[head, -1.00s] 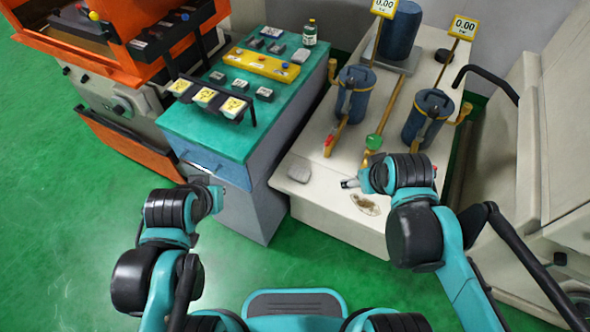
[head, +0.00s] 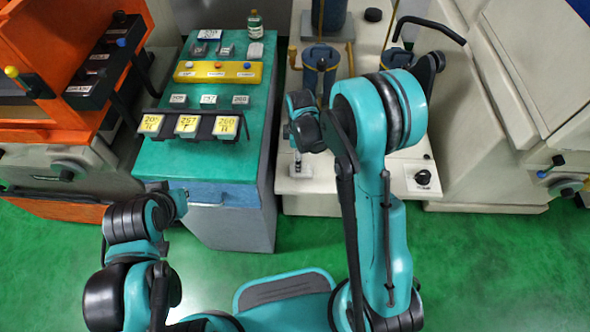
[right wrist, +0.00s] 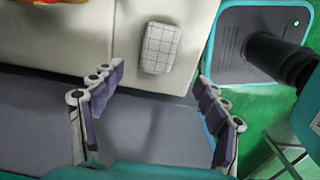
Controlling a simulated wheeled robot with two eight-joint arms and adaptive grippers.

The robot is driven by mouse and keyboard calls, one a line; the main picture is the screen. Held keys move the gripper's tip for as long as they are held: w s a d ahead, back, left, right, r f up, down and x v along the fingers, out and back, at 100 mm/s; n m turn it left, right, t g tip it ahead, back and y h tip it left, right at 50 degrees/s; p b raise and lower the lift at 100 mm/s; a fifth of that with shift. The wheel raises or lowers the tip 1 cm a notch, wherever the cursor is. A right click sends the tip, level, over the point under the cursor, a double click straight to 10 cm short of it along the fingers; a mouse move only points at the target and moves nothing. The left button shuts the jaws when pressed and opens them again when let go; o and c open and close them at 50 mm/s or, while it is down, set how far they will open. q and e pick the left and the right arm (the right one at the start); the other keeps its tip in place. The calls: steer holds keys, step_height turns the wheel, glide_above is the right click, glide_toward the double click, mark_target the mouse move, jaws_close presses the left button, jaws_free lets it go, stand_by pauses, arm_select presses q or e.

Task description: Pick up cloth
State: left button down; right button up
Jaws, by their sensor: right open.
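The cloth (right wrist: 160,47) is a small grey checked rectangle lying flat on the cream bench top (right wrist: 190,14) in the right wrist view, close to the bench edge. My right gripper (right wrist: 160,82) is open and empty. In that picture its fingertips stand to either side and just below the cloth, not touching it. In the head view my right gripper (head: 295,172) hangs over the bench's near left part, and I cannot make out the cloth there. My left gripper (head: 180,203) is beside the teal cabinet's front; its fingers are not clear.
The teal cabinet (head: 190,163) with yellow labels and a yellow strip stands left of the bench. Blue canisters (head: 320,62) stand farther back on the bench. An orange machine (head: 50,130) is at far left, a cream machine (head: 480,130) at right. Green floor is open in front.

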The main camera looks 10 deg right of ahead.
step_height(320, 180, down, 2)
steer(key=shift+d+f+b, duration=0.15)
steer(key=shift+b, duration=0.25)
steer(key=f, duration=0.1)
steer(key=f+b, duration=0.1)
steer(key=f, duration=0.1)
steer(key=f+b, duration=0.1)
steer(key=shift+d+f, duration=0.15)
steer(key=shift+d, duration=0.2)
steer(key=shift+f, duration=0.45)
steer(key=shift+r, duration=0.1)
steer(key=shift+c, duration=0.9)
steer(key=c, duration=1)
